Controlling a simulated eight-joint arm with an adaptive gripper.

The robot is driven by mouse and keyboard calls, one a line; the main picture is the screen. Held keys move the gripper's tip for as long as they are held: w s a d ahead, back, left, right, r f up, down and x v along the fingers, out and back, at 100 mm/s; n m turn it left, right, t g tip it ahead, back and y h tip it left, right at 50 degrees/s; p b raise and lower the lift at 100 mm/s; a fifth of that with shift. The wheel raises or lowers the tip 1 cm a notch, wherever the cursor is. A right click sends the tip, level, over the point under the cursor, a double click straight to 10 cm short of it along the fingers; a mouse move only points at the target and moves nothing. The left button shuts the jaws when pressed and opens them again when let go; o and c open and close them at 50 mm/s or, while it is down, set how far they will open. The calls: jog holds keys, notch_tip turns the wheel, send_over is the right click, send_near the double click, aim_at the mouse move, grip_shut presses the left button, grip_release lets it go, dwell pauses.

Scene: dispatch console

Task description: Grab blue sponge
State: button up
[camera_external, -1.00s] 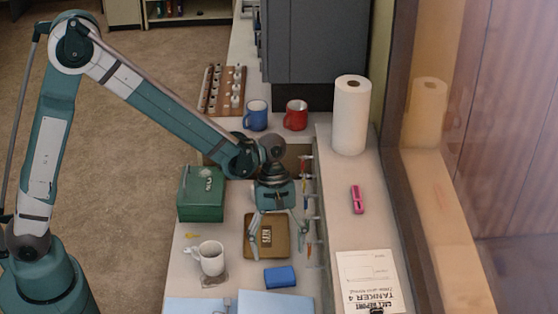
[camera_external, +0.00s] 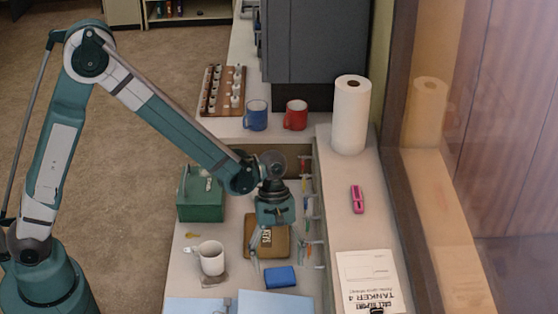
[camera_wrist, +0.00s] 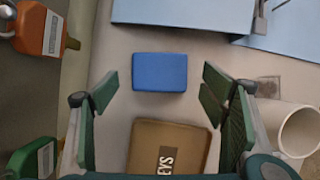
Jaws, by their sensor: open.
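The blue sponge (camera_external: 280,277) is a small blue block lying flat on the console top, just in front of a brown box marked KEYS (camera_external: 262,232). In the wrist view the sponge (camera_wrist: 160,72) lies ahead of and between the fingertips, touched by neither. My gripper (camera_wrist: 165,90) is open and empty, with its green finger pads wide apart. In the external view my gripper (camera_external: 272,238) hangs over the brown box, and its fingers are partly hidden there.
A white mug (camera_external: 211,260) stands left of the sponge. Blue folders (camera_external: 275,304) lie in front of it. A green box (camera_external: 201,196) stands behind the mug. A paper towel roll (camera_external: 351,115), a pink stapler-like item (camera_external: 357,199) and a clipboard (camera_external: 369,283) are to the right.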

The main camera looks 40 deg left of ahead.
aim_at(279, 275)
jog(key=shift+b+x, duration=0.35)
jog(key=shift+x, duration=1.4)
jog(key=c, duration=0.9)
